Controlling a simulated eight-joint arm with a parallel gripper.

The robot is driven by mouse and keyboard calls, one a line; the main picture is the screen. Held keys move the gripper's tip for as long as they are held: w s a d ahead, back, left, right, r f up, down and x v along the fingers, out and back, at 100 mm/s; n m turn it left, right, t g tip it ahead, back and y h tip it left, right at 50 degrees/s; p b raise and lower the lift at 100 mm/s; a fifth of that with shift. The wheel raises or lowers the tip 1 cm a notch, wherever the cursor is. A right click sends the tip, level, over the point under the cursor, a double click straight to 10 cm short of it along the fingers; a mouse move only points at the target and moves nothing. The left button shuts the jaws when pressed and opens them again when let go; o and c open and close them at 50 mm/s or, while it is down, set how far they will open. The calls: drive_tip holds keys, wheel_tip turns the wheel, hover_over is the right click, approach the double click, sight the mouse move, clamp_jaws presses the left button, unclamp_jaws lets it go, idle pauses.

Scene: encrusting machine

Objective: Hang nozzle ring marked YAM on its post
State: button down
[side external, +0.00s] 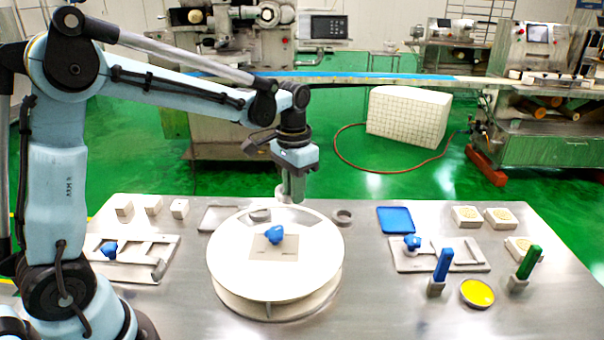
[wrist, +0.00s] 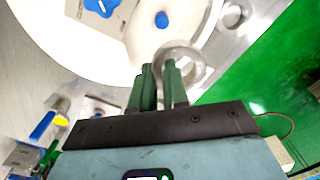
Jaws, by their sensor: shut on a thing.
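My gripper (side external: 291,198) is shut on a pale grey ring (side external: 282,192) and holds it above the back edge of the round white turntable. In the wrist view the ring (wrist: 188,50) shows at the green fingertips (wrist: 163,75). I cannot read any marking on it, so I cannot tell if it is YAM. Another grey ring (side external: 343,217) lies on the table right of the turntable, and a small grey round piece (side external: 260,215) sits near the turntable's back rim. I cannot pick out a post for the ring.
The white turntable (side external: 225,265) carries a grey plate with a blue knob (side external: 274,235). Plates with blue knobs flank it. A blue tray (side external: 396,220), yellow dish (side external: 477,293), and blue (side external: 443,264) and green (side external: 529,262) upright handles stand right. Small white blocks (side external: 153,205) sit back left.

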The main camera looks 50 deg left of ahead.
sight(283, 199)
drive_tip(key=s, duration=0.3)
drive_tip(key=shift+s+d+f, duration=0.25)
drive_tip(key=shift+s+d, duration=0.1)
drive_tip(key=shift+d, duration=0.05)
drive_tip(key=shift+f, duration=1.9)
